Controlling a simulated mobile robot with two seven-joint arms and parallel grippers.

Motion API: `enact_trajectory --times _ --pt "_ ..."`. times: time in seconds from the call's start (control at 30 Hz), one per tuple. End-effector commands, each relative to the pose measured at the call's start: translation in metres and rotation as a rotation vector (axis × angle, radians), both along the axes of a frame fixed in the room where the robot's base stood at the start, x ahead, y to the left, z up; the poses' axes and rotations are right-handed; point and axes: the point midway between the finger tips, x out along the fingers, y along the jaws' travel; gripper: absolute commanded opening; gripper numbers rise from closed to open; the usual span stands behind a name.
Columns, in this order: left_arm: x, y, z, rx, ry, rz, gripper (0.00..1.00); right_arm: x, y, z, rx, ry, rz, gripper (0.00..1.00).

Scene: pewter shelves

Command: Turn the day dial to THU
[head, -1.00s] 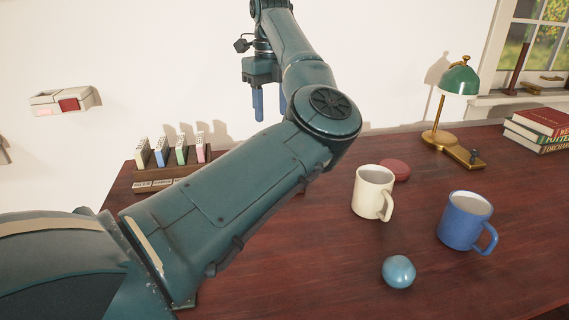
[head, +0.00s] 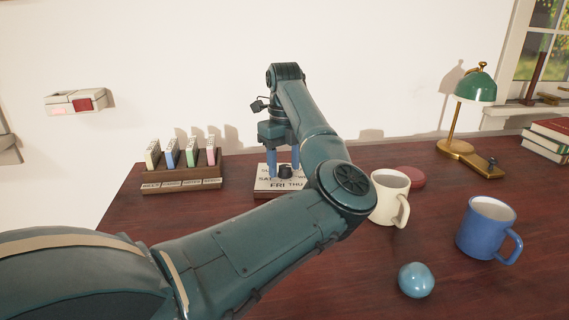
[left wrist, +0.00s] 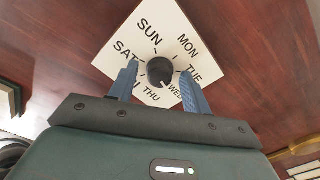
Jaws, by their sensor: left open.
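The day dial is a pale square plate (head: 262,184) with black day names, at the back of the desk in the head view. Its dark round knob (head: 285,171) also shows in the left wrist view (left wrist: 160,70), where SUN, MON, TUE, WED, THU and SAT can be read; FRI is partly hidden by a finger. A small light mark on the knob appears to face WED. My left gripper (head: 284,168) is open above the plate, its blue fingers on either side of the knob with gaps visible in the left wrist view (left wrist: 158,74). My right gripper is not in view.
A wooden rack with several coloured cards (head: 186,176) stands left of the dial. A cream mug (head: 388,196), a red disc (head: 412,177), a blue mug (head: 482,232) and a blue ball (head: 416,280) are to the right. A green lamp (head: 474,86) stands behind them.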

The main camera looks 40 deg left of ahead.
Motion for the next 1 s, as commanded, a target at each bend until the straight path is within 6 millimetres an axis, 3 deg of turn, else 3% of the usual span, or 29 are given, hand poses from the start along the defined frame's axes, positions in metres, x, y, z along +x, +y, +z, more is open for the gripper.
enact_trajectory --times 0.17,0.7,1.0 --pt "0.0 -0.0001 0.0002 0.0 0.0 0.0 0.48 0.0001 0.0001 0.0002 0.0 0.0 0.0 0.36" --pt "-0.0001 0.0 0.0006 0.0 0.0 0.0 0.04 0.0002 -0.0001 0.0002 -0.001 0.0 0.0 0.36" --pt "0.0002 -0.0001 0.0016 0.0 0.0 -0.037 0.04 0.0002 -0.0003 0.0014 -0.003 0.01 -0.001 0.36"
